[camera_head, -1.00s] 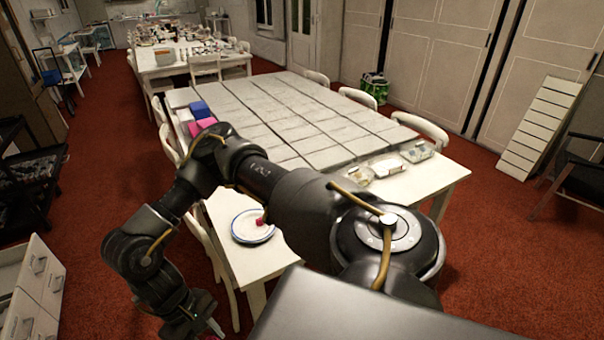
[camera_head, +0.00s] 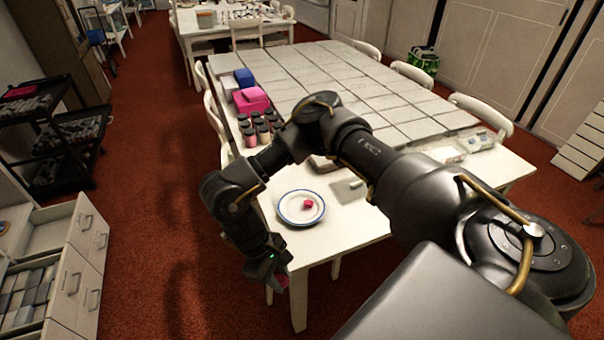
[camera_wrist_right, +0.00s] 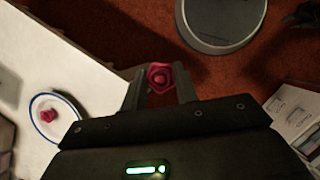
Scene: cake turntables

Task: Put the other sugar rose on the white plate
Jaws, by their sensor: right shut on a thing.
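The white plate (camera_head: 290,212) with a blue rim stands near the front corner of the white table. One pink-red sugar rose (camera_head: 308,203) lies on it; both also show in the right wrist view, the plate (camera_wrist_right: 40,130) and its rose (camera_wrist_right: 47,114) at the left. My right gripper (camera_head: 280,283) is beside the table's edge, to the lower left of the plate. In the right wrist view it is shut on the other sugar rose (camera_wrist_right: 160,77), held between the two fingertips. My left gripper is not in view.
The white table (camera_head: 365,225) has bare room around the plate. Several dark-lidded jars (camera_head: 258,132) and pink and blue boxes (camera_head: 250,98) stand farther back. An open drawer unit (camera_head: 75,260) stands at the left. Red floor lies between it and the table.

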